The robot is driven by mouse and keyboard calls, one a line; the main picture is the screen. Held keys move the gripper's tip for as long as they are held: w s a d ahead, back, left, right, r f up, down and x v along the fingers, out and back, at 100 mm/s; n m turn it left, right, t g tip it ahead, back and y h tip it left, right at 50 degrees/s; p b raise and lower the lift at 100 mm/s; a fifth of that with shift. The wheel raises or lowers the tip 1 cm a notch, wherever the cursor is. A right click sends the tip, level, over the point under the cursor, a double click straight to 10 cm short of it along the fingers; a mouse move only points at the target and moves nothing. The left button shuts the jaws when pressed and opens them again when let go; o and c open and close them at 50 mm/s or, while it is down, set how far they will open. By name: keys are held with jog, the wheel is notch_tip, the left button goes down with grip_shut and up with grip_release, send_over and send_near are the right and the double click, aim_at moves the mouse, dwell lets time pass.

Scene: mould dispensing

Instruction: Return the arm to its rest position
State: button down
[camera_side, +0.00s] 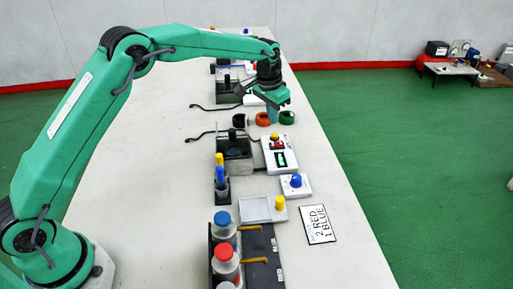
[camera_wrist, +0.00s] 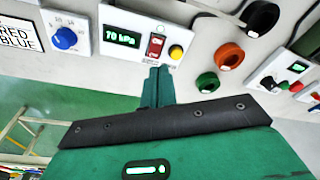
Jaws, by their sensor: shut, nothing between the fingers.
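My green arm reaches from the left across the white bench in the side view. My gripper (camera_side: 272,116) points down over the far part of the bench, close to the orange ring (camera_side: 262,119) and the green ring (camera_side: 287,117). I cannot tell whether it touches either one. In the wrist view my gripper (camera_wrist: 158,76) shows its green fingers shut together with nothing between them. They appear just below the white control box (camera_wrist: 118,18), which has a green display reading 70 kPa, a red switch and a yellow knob.
A blue-knob box (camera_side: 295,185), a lettered card (camera_side: 318,224) and a grey tray (camera_side: 257,209) lie nearer. A black rack (camera_side: 262,262) holds capped bottles. A dark clear box (camera_side: 234,145) stands left of the control box. The bench's left side (camera_side: 140,190) is clear.

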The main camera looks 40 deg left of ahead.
jog(key=s+a+r+n+t, duration=0.1)
jog(key=s+a+r, duration=0.2)
jog(key=s+r, duration=0.55)
jog(key=s+a+r+n+t, duration=0.1)
jog(key=s+a+r, duration=0.1)
jog(key=s+r, duration=0.7)
jog(key=s+a+f+t, duration=0.1)
jog(key=s+f, duration=0.1)
jog(key=s, duration=0.9)
jog(key=s+a+f+n, duration=0.1)
jog(key=s+a+f, duration=0.1)
jog(key=s, duration=0.9)
jog(key=shift+f+t, duration=0.25)
jog(key=shift+t, duration=0.15)
